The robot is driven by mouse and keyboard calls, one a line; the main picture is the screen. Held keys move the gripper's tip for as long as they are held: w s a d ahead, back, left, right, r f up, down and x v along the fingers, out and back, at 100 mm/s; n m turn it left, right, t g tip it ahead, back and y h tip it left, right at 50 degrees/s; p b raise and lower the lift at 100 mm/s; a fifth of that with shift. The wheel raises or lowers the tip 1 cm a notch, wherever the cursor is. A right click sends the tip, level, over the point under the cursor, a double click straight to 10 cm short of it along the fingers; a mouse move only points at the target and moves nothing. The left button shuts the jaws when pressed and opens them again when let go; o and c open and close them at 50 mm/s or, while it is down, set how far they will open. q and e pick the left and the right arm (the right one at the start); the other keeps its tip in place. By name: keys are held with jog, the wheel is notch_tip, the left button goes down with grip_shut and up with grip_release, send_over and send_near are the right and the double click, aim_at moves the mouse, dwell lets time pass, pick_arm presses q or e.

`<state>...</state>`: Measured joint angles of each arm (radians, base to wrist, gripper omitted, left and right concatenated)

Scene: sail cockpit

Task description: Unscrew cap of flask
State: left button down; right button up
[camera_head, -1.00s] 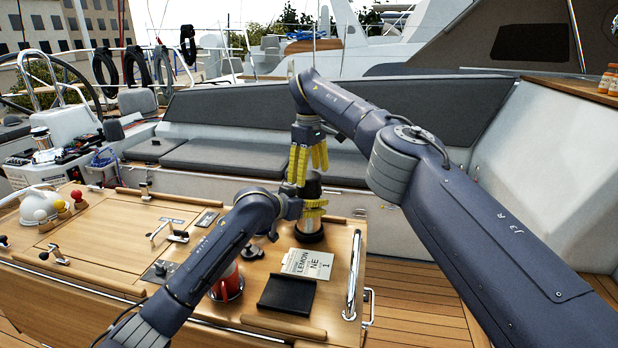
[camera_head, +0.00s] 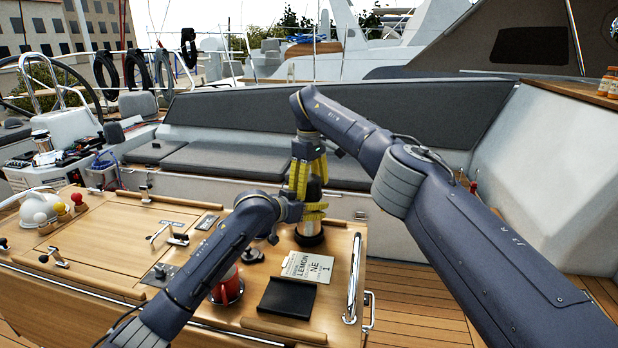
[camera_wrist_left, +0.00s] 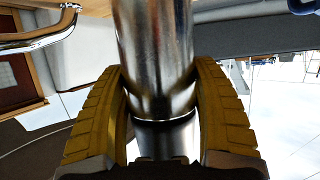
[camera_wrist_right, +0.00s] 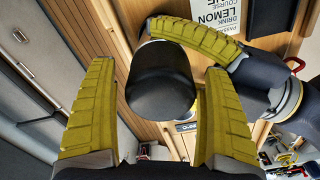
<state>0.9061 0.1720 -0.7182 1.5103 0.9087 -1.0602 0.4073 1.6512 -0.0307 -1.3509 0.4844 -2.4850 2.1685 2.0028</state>
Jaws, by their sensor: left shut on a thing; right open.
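The flask (camera_wrist_left: 158,60) is a shiny metal cylinder. It stands upright on the dark round base (camera_head: 309,237) at the right of the cockpit table. My left gripper (camera_head: 314,212) is shut around its body from the side, and its yellow fingers press both sides in the left wrist view. The flask's black cap (camera_wrist_right: 160,80) shows in the right wrist view. My right gripper (camera_wrist_right: 160,105) is open, pointing down above the flask, with a finger to each side of the cap and gaps between. In the head view the right fingers (camera_head: 306,175) hide part of the cap.
A printed card (camera_head: 306,267) and a black tray (camera_head: 287,297) lie in front of the flask. A steel handrail (camera_head: 353,280) runs along the table's right edge. A grey bench lies behind.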

aim_at(309, 177)
jog(key=shift+f, duration=0.8)
jog(key=c, duration=1.2)
jog(key=o, duration=1.2)
jog(key=shift+c, duration=0.2)
jog(key=shift+r, duration=0.15)
jog(key=shift+r, duration=2.15)
